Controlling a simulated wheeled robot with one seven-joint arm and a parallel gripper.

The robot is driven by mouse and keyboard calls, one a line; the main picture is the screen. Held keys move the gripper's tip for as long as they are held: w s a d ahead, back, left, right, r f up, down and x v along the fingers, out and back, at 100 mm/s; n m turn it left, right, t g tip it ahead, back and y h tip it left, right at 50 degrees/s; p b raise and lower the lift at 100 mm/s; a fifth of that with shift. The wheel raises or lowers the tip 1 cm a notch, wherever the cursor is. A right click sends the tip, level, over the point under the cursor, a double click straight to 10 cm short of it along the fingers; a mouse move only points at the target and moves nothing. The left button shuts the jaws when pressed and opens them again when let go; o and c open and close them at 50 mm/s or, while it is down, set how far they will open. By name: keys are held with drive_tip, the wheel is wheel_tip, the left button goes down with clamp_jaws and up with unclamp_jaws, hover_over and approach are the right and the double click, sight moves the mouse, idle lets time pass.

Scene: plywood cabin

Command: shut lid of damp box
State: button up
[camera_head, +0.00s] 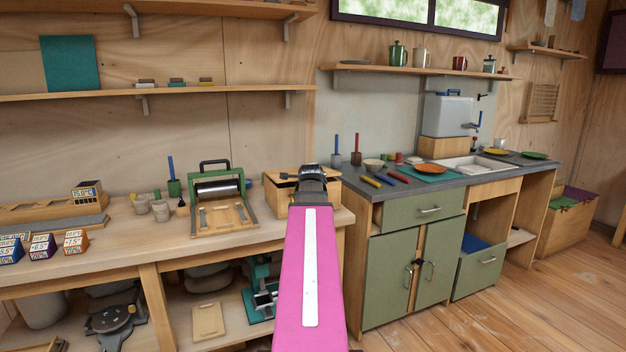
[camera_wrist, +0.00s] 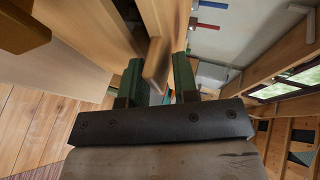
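The wooden box (camera_head: 273,196) at the right end of the workbench looks like the damp box. My arm hides much of it, and I cannot tell its lid's angle in the head view. My gripper (camera_head: 313,172) is over the box's right side, its fingers mostly hidden there. In the wrist view my gripper (camera_wrist: 157,80) has its two green fingers apart. A narrow wooden piece (camera_wrist: 156,62), perhaps part of the lid, shows between or just beyond the fingertips, with a gap to the right finger. Wooden panels (camera_wrist: 90,30) fill the upper left there.
A green-framed press (camera_head: 219,188) with a wooden board stands left of the box. The grey counter (camera_head: 350,182) with brushes, pots and coloured tools lies right of it. A shelf (camera_head: 200,93) runs along the wall behind. The floor (camera_head: 480,300) at right is clear.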

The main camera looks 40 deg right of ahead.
drive_tip(key=shift+r, duration=0.1)
drive_tip(key=v, duration=1)
drive_tip(key=shift+s+a, duration=0.25)
drive_tip(key=shift+s, duration=0.05)
drive_tip(key=shift+c, duration=0.3)
